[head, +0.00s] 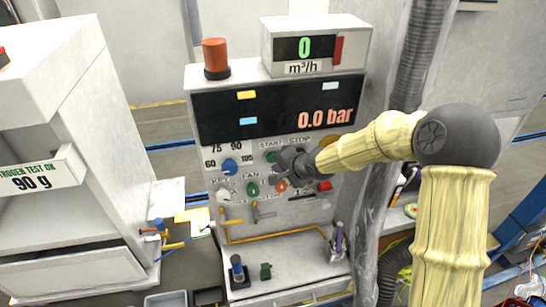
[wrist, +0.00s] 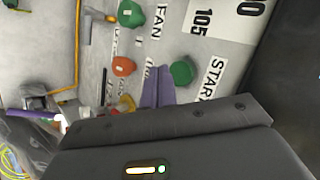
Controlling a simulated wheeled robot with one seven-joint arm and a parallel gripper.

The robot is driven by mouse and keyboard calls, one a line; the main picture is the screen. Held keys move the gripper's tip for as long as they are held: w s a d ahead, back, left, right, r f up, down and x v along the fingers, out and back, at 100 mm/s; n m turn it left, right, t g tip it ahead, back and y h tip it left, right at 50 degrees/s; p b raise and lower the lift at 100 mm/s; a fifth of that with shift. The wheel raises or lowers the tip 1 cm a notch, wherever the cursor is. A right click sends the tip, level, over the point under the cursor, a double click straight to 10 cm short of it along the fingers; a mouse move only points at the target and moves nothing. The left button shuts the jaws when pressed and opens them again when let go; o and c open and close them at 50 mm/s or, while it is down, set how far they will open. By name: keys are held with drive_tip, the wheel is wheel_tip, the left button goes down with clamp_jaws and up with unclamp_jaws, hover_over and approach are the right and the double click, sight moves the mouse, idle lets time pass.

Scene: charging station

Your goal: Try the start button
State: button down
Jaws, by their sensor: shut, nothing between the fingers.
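The start button is a green knob (head: 271,156) under the START label on the control panel (head: 240,160). In the wrist view the green start button (wrist: 181,72) lies beside the START label (wrist: 215,80). My gripper (head: 275,170) is in front of the panel, its dark body covering part of the button row near STOP. In the wrist view my gripper's purple fingers (wrist: 157,88) are shut together and empty. Their tips show right beside the start button, toward the orange button (wrist: 123,66). I cannot tell whether they touch the panel.
A green button (head: 253,189) sits under FAN, with a blue knob (head: 229,167) to its upper left. The display (head: 325,117) reads 0.0 bar and the meter (head: 305,47) reads 0. A grey hose (head: 418,55) runs down right of the panel. A shelf (head: 285,275) lies below.

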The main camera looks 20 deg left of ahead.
sight(271, 162)
drive_tip(key=shift+w+a, duration=0.4)
drive_tip(key=shift+w, duration=0.15)
drive_tip(key=shift+w, duration=0.1)
idle(1.6)
drive_tip(key=shift+w+a+p, duration=0.2)
drive_tip(key=shift+w+p, duration=0.05)
drive_tip(key=shift+p, duration=0.05)
drive_tip(key=shift+w+a, duration=0.25)
drive_tip(key=shift+w, duration=0.15)
idle(0.9)
drive_tip(key=shift+s, duration=0.1)
drive_tip(key=shift+s+d, duration=0.5)
drive_tip(key=shift+s, duration=0.15)
drive_tip(key=s+d, duration=0.1)
drive_tip(key=s, duration=0.2)
drive_tip(key=s+d+b, duration=0.1)
drive_tip(key=shift+s+d, duration=0.15)
drive_tip(key=shift+d, duration=0.15)
idle(0.5)
